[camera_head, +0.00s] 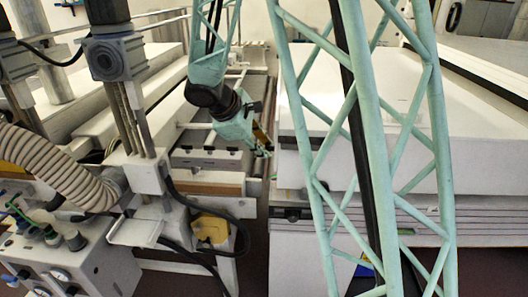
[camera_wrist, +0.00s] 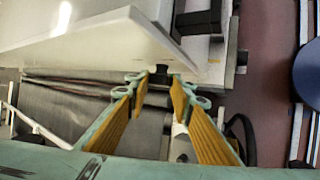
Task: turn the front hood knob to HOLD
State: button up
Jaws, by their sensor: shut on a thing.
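My gripper (camera_wrist: 163,98) shows in the wrist view, its two yellow-padded fingers reaching up to a small dark knob (camera_wrist: 160,74) at the edge of the white hood (camera_wrist: 100,42). The fingertips are closed in on the knob, one on either side. The knob's marks, including HOLD, cannot be read. In the head view my gripper (camera_head: 264,144) is at the left side of the large white hood (camera_head: 410,95); the knob cannot be made out there.
A ribbed hose (camera_head: 55,165) and a grey control box (camera_head: 75,265) with fittings stand at lower left. A dark bracket (camera_wrist: 197,24) sticks out right of the knob in the wrist view.

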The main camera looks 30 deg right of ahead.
jog(key=shift+s+a+f+t+h+b, duration=0.15)
jog(key=shift+t+h+b, duration=0.5)
jog(key=shift+b, duration=1.6)
jog(key=shift+f+m+t+h+b, duration=0.15)
jog(key=shift+m+t+h+b, duration=0.25)
jog(key=shift+t+h+b, duration=0.35)
jog(key=shift+s+a+f+m+t+h, duration=0.15)
jog(key=shift+m+t+h, duration=0.2)
jog(key=shift+t+h, duration=0.45)
jog(key=shift+s+d+f+m+t+h, duration=0.15)
jog(key=shift+m+t+h, duration=0.2)
jog(key=shift+t+h, duration=0.4)
jog(key=shift+w+f+m+t+h, duration=0.15)
jog(key=shift+m+t+h, duration=0.3)
jog(key=shift+t+h, duration=0.35)
jog(key=shift+s+f+m+t+h, duration=0.15)
jog(key=shift+m+t+h, duration=0.35)
jog(key=shift+h, duration=0.35)
jog(key=shift+w, duration=0.1)
jog(key=o, duration=0.9)
jog(key=shift+c, duration=0.2)
jog(key=shift+a, duration=0.2)
jog(key=v, duration=1.1)
jog(key=shift+s+a, duration=0.25)
